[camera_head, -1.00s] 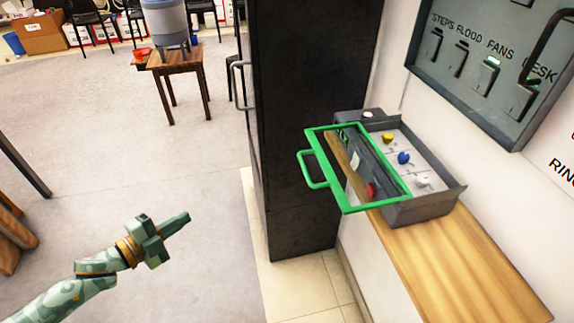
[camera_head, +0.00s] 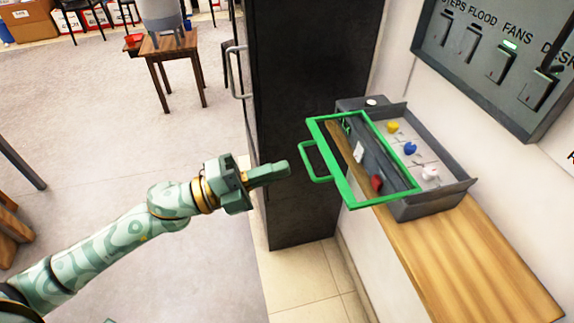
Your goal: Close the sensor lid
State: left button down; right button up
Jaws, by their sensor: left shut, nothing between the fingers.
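The sensor lid is a green frame (camera_head: 322,128) with a clear pane and a green handle (camera_head: 308,162) on its left side. It stands open, swung out to the left of the grey sensor box (camera_head: 425,207). Yellow, blue and white knobs (camera_head: 410,148) show inside the open box, and a red item (camera_head: 376,183) shows through the pane. My left gripper (camera_head: 287,168) is shut and empty, pointing right. In the picture its tip is just left of the handle; I cannot tell the depth gap between them. My right gripper is not in view.
The box sits on a wooden shelf (camera_head: 470,262) along the white wall. A dark cabinet (camera_head: 300,70) with a metal handle stands behind the lid. A switch panel (camera_head: 490,60) hangs at upper right. A small wooden table (camera_head: 165,45) stands at the back left. Open floor lies at left.

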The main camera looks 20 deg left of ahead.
aim_at(357, 153)
pick_arm(q)
jog(key=shift+x, duration=1.25)
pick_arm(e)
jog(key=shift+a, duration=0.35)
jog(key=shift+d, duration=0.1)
